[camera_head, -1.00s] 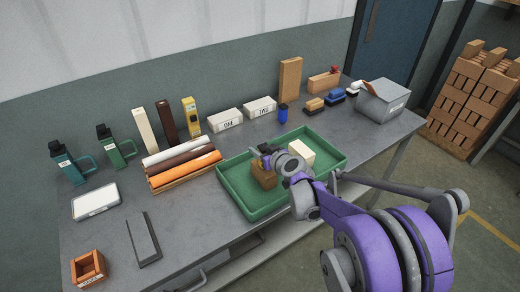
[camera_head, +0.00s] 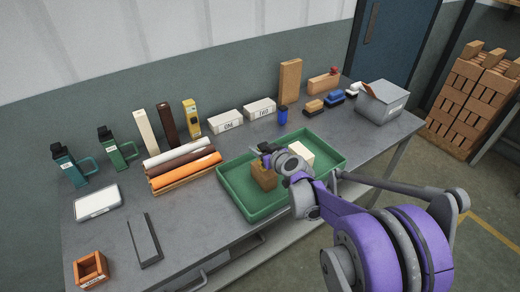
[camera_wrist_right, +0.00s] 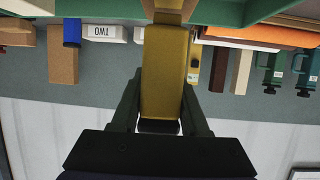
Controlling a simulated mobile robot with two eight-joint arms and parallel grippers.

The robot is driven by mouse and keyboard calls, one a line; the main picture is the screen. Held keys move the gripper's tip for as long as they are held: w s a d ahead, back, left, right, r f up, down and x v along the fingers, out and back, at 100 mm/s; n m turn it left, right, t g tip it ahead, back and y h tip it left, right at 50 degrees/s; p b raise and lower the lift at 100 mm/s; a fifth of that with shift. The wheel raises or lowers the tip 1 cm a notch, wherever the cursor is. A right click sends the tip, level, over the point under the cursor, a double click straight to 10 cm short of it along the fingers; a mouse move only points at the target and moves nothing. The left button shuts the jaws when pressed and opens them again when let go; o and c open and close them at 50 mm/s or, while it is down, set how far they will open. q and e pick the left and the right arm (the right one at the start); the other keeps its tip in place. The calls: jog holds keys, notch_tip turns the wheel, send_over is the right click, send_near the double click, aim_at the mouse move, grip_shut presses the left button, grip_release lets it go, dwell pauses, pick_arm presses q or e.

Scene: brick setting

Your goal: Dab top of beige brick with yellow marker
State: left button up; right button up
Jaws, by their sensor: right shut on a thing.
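My right gripper (camera_head: 267,150) is over the green tray (camera_head: 242,209), just above a brown brick (camera_head: 264,181). In the right wrist view, which looks upside down, the gripper (camera_wrist_right: 160,122) is shut on the yellow marker (camera_wrist_right: 165,75). The marker's far end points at a small brown surface at the picture's top edge. I cannot tell whether they touch. In the head view the marker is mostly hidden by the gripper. The beige brick (camera_head: 302,152) sits in the tray, right of the gripper and partly behind my right arm. My left gripper is not in view.
Behind the tray stand white blocks ONE (camera_head: 225,121) and TWO (camera_head: 260,109), a blue cup-like item (camera_head: 283,115) and a tall tan block (camera_head: 290,80). Coloured rolls (camera_head: 184,172) lie left of the tray. A grey box (camera_head: 382,102) stands at the right end.

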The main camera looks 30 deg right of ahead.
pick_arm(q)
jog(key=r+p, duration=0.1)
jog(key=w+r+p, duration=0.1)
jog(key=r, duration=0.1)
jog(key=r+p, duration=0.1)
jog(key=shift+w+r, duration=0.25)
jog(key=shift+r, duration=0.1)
pick_arm(e)
notch_tip(320, 180, up, 6)
jog(key=shift+w+f, duration=0.1)
jog(key=shift+f, duration=0.15)
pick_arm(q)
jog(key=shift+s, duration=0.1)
